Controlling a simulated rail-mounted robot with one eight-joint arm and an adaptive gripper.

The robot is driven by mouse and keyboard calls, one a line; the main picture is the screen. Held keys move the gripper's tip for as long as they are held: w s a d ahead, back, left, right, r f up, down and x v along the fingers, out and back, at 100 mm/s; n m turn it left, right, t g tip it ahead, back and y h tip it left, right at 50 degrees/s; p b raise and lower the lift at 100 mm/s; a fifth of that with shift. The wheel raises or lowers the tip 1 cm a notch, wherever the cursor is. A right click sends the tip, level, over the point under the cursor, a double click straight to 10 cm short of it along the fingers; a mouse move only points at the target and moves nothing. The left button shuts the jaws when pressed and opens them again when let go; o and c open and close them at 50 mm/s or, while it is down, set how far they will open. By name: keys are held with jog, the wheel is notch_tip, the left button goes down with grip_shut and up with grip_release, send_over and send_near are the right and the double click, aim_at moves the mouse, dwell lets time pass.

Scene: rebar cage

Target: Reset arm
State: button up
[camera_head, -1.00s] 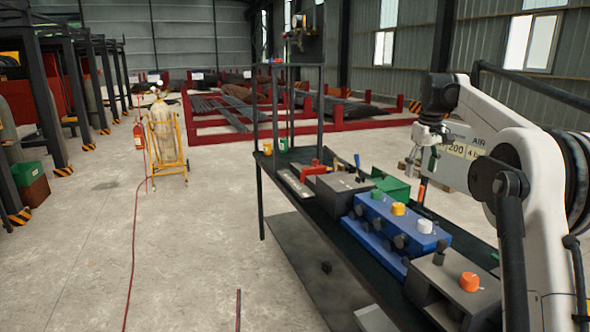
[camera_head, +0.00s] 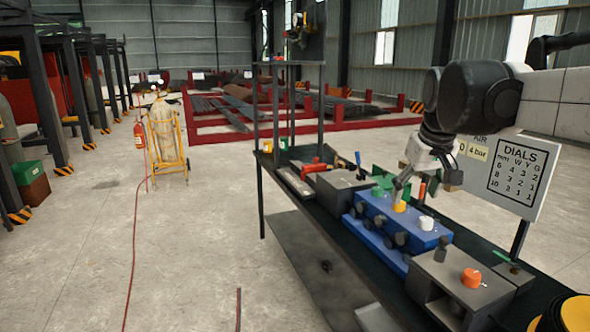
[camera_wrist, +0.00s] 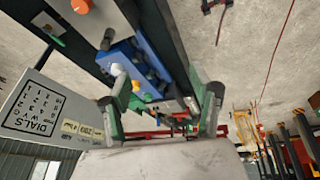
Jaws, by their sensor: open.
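My arm reaches in from the right in the head view. My gripper (camera_head: 412,188) hangs over the far part of the workbench (camera_head: 345,255), close above or behind the blue box (camera_head: 385,220); the exact gap is unclear. Its fingers are spread in the wrist view (camera_wrist: 166,92), with nothing seen held between them. The blue box carries a green knob (camera_head: 377,191), a yellow knob (camera_head: 399,206) and a white knob (camera_head: 426,223). A grey box (camera_head: 450,285) with an orange knob (camera_head: 471,277) stands at the near end.
A sign reading DIALS (camera_head: 515,178) stands behind the bench, close to my arm. A gas cylinder on a yellow cart (camera_head: 165,140) stands left, with open floor between.

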jog(key=s+a+f+t, duration=0.1)
jog(key=s+a+f, duration=0.2)
jog(key=s+f, duration=0.5)
jog(key=s+a+f+m+t+b, duration=0.1)
jog(key=s+a+f, duration=0.1)
jog(key=s+f, duration=0.7)
jog(key=s, duration=0.6)
jog(key=shift+s+a+f+m+t, duration=0.15)
jog(key=shift+s+a+m+t, duration=0.15)
jog(key=shift+s+a, duration=0.1)
dwell(0.3)
